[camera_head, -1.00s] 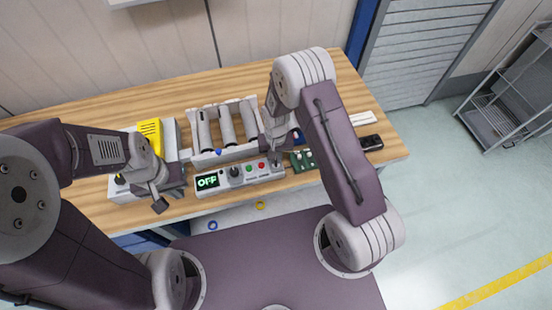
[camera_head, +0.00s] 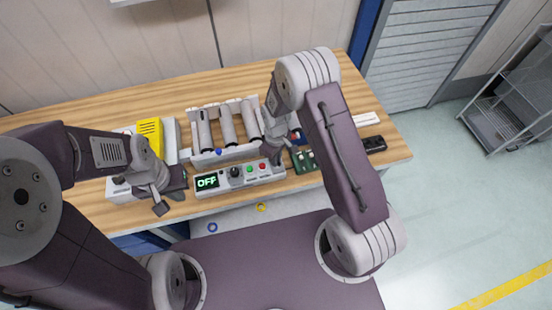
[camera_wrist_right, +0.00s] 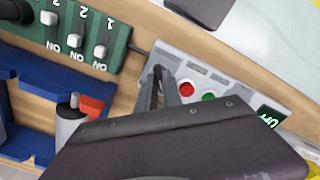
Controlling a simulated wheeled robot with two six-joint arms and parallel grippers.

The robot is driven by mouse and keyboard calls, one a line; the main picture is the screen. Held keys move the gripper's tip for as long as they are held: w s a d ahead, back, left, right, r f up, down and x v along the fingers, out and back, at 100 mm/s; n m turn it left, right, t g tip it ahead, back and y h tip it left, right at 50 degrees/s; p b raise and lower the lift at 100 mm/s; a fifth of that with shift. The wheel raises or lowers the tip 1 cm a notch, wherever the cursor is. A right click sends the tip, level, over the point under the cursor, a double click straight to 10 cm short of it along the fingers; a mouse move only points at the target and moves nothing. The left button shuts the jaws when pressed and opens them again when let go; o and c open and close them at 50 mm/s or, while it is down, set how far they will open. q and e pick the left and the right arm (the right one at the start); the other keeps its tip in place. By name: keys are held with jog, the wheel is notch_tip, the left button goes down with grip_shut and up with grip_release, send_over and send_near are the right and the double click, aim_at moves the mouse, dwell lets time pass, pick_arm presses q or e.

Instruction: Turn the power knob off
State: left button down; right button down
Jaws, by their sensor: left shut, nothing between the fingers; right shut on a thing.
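The grey control panel (camera_head: 222,187) lies near the front edge of the bench. Its lit display (camera_head: 207,181) reads OFF in green. A black knob (camera_head: 235,172) stands beside the display. My right gripper (camera_head: 275,161) is at the panel's right end, reaching down. In the right wrist view its dark fingers (camera_wrist_right: 160,92) are shut on a small control beside the red button, largely hidden by the fingers; I take it for the power knob. My left gripper (camera_head: 160,206) is shut and empty, left of the panel, over the bench's front edge.
A green button (camera_head: 249,169) and red button (camera_head: 262,166) sit close to my right fingers. A green switch board (camera_wrist_right: 78,38) and blue tray (camera_wrist_right: 38,90) are nearby. Behind the panel is a rack of grey cylinders (camera_head: 228,125). A yellow item (camera_head: 150,131) is at left.

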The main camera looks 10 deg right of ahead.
jog(key=shift+w+r+n, duration=0.1)
jog(key=shift+w+n, duration=0.05)
jog(key=shift+n, duration=0.45)
jog(key=c, duration=1.5)
grip_release()
jog(key=shift+r, duration=0.3)
notch_tip(320, 180, up, 8)
jog(key=b, duration=0.1)
jog(key=shift+r+b, duration=0.2)
jog(key=shift+b, duration=0.2)
